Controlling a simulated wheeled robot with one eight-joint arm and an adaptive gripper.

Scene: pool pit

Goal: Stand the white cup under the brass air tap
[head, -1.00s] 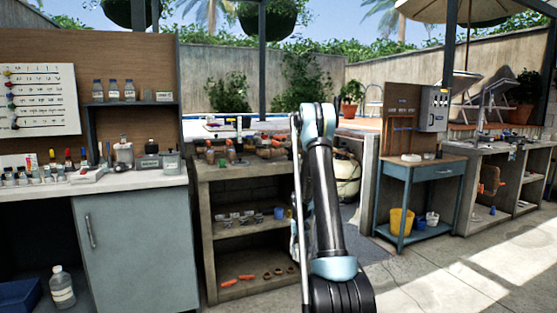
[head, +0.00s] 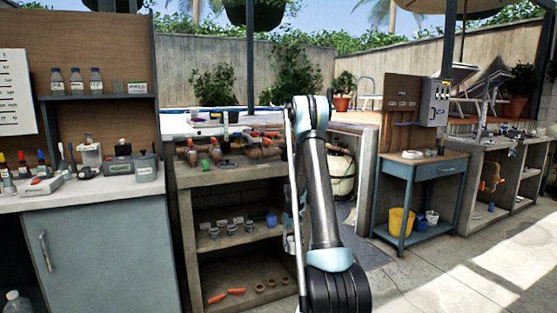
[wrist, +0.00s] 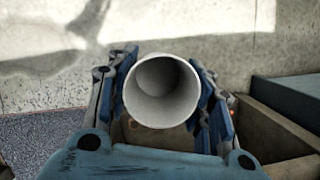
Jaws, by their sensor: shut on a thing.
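The white cup (wrist: 162,92) is held in my gripper (wrist: 167,85) in the wrist view. Its open round mouth faces the camera and its inside looks empty. The blue finger pads press on its left and right sides. In the head view my arm hides most of the gripper and cup. I cannot pick out the brass air tap for certain.
The concrete bench (head: 215,178) with open shelves stands left of my arm, beside a grey cabinet (head: 95,245). A blue table (head: 446,170) holds a yellow bucket (head: 401,221) and smaller cups below. A pale tank (head: 341,175) stands behind my arm. Paved floor at right is clear.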

